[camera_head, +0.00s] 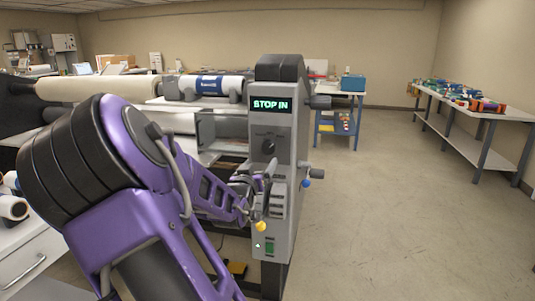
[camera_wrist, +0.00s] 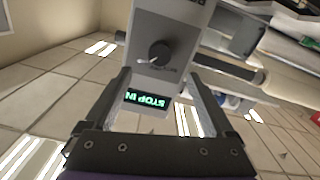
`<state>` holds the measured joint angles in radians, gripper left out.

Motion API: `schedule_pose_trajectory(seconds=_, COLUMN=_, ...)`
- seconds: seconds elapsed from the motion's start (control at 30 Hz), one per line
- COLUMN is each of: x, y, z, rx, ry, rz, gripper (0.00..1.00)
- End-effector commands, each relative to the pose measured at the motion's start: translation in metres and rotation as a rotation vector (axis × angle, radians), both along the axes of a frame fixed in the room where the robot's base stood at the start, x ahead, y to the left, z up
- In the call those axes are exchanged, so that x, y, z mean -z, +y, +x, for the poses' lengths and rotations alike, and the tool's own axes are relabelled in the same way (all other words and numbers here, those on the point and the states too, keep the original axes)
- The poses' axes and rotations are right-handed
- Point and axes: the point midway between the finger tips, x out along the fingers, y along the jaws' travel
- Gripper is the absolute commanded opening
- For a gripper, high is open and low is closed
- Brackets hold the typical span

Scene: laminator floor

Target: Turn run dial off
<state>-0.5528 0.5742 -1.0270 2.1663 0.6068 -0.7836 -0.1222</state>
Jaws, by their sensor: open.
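The run dial (camera_head: 268,147) is a dark round knob on the grey front panel of the laminator (camera_head: 284,85), below a green lit display (camera_head: 271,104) reading "STOP IN". In the wrist view the panel appears upside down, with the dial (camera_wrist: 159,53) and its pale pointer mark beyond my fingertips and the display (camera_wrist: 147,100) between the fingers. My gripper (camera_wrist: 158,76) is open and empty, with one finger on each side of the panel picture. The dial appears apart from both fingers. In the head view my purple arm reaches the panel's lower left, and the fingertips are hard to make out.
A yellow knob (camera_head: 261,226) and a green switch (camera_head: 270,248) sit lower on the panel. A blue-tipped handle (camera_head: 306,183) sticks out at its right. White rollers (camera_head: 98,88) lie behind my arm. The floor (camera_head: 395,200) at right is clear.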

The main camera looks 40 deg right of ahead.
Motion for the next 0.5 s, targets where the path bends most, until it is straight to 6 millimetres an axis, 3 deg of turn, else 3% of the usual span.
schedule_pose_trajectory(seconds=0.2, x=0.000, y=-0.039, z=0.032, rx=0.003, ry=0.001, rz=-0.002, gripper=0.89)
schedule_pose_trajectory(seconds=0.5, x=-0.001, y=-0.076, z=0.065, rx=0.000, ry=0.000, rz=-0.001, gripper=0.89)
